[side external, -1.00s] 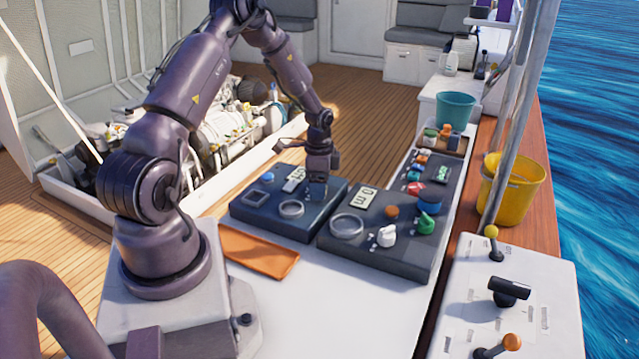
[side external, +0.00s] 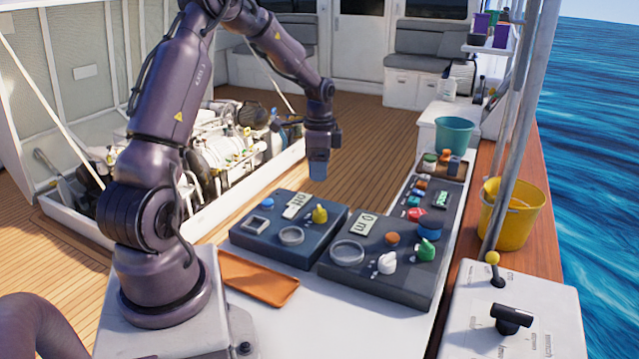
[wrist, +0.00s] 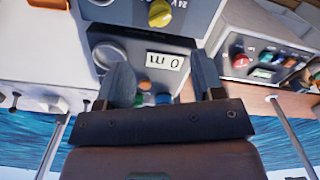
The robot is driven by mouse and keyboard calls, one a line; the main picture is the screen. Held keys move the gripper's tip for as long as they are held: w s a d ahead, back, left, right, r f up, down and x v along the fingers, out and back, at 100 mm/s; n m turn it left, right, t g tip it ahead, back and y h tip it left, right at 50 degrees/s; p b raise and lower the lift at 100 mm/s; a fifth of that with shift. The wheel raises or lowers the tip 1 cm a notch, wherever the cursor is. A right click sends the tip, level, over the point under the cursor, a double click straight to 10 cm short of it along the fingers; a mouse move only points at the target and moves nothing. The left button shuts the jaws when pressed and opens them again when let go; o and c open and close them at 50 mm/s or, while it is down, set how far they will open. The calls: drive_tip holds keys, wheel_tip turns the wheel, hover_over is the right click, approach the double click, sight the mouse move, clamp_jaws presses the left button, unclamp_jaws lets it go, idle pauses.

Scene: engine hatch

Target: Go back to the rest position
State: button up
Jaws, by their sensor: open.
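My gripper (side external: 319,170) hangs in the air above the far side of the left control box (side external: 262,236), apart from it. In the wrist view my gripper (wrist: 163,80) shows two spread fingers with nothing between them. The left box carries a yellow knob (side external: 320,214), a blue button, a round gauge and a white label. The right control box (side external: 345,270) has a white knob, a green knob, an orange button, a round gauge and a label. The yellow knob (wrist: 160,13) also shows at the top of the wrist view.
An orange tray (side external: 258,278) lies in front of the left box. A panel with several coloured controls (side external: 432,200) stands at the right, beside a teal bucket (side external: 453,136) and a yellow bucket (side external: 512,212). The open engine hatch (side external: 205,165) is at the left. Air around my gripper is clear.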

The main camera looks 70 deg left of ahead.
drive_tip(key=shift+r, duration=0.45)
drive_tip(key=s+d+r+n+t, duration=0.1)
drive_tip(key=s+d+r, duration=0.3)
drive_tip(key=d, duration=0.5)
drive_tip(key=s+d+r+n+t, duration=0.2)
drive_tip(key=s+d+r, duration=0.2)
drive_tip(key=d+r, duration=0.3)
drive_tip(key=s+d+r+n+t, duration=0.1)
drive_tip(key=s+d+r, duration=0.3)
drive_tip(key=d, duration=0.8)
drive_tip(key=shift+s+r+n+t, duration=0.25)
drive_tip(key=shift+r+n+t, duration=0.15)
drive_tip(key=shift+r+t, duration=0.5)
